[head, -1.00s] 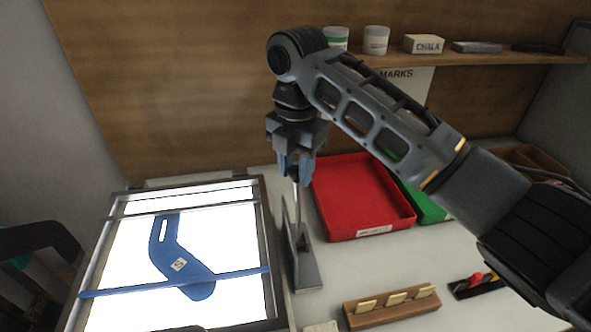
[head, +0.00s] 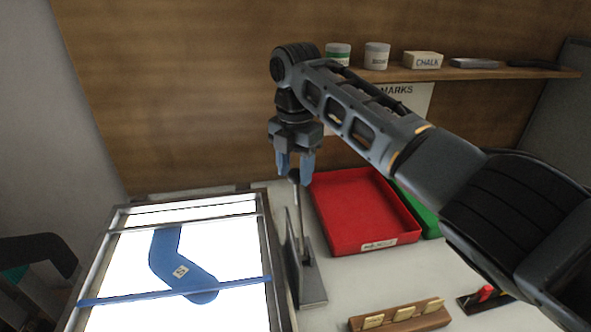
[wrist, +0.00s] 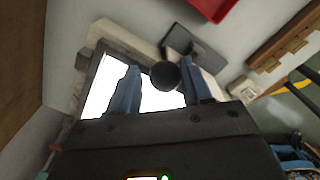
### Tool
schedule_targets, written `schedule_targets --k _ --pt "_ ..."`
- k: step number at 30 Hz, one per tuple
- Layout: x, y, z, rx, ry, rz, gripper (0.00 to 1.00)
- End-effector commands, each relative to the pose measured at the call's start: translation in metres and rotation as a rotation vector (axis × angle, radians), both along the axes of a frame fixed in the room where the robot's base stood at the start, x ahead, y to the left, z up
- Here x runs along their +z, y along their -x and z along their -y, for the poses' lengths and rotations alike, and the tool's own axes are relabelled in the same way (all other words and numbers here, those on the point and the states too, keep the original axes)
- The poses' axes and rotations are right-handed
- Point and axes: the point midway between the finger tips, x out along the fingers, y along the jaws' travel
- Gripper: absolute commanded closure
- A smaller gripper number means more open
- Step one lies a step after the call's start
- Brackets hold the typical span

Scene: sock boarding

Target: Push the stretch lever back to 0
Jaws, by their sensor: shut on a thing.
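The stretch lever is a thin metal rod (head: 298,215) with a dark round knob (wrist: 165,75), standing on a grey metal base (head: 312,285) just right of the lit board. My gripper (head: 295,165) points down over the lever's top, with its blue fingers on either side of the knob and shut on it. In the wrist view, my gripper (wrist: 160,88) frames the knob between the two fingers. The lit white board (head: 118,250) carries a blue sock shape (head: 170,262) with a small label, crossed by a blue bar. No scale marking is readable.
A red tray (head: 385,239) stands right of the lever, with a green tray (head: 415,208) beside it. A wooden holder (head: 400,318) with several pale pieces is in front. A shelf (head: 500,75) with jars and a chalk box runs along the back wall.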

Motion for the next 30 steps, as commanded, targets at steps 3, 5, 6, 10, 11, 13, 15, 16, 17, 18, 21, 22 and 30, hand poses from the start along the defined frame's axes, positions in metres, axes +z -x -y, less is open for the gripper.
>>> schedule_targets --k 3,5,6,10,11,13,15,16,17,18,21,22,30 --pt "0.001 0.000 -0.002 0.002 -0.004 0.003 0.47" --pt "0.001 0.000 -0.001 0.002 -0.004 0.001 0.42" --pt "0.000 0.000 -0.001 0.002 -0.003 0.001 0.38" --pt "0.000 0.001 -0.001 0.002 -0.002 -0.002 0.38" --pt "0.000 0.001 -0.001 0.002 -0.002 -0.003 0.38" --pt "0.000 0.001 -0.001 0.002 -0.002 -0.003 0.38" --pt "0.003 0.001 -0.001 0.002 -0.002 -0.003 0.38" --pt "0.005 0.001 -0.001 0.002 -0.002 -0.003 0.38" --pt "0.009 0.001 -0.001 0.002 -0.003 -0.003 0.38" --pt "0.014 0.001 -0.001 0.002 -0.003 -0.002 0.38" --pt "0.030 0.001 -0.001 0.003 -0.004 0.000 0.38" --pt "0.035 0.001 -0.001 0.003 -0.004 0.000 0.38" --pt "0.071 0.001 -0.001 0.003 -0.003 -0.002 0.38"
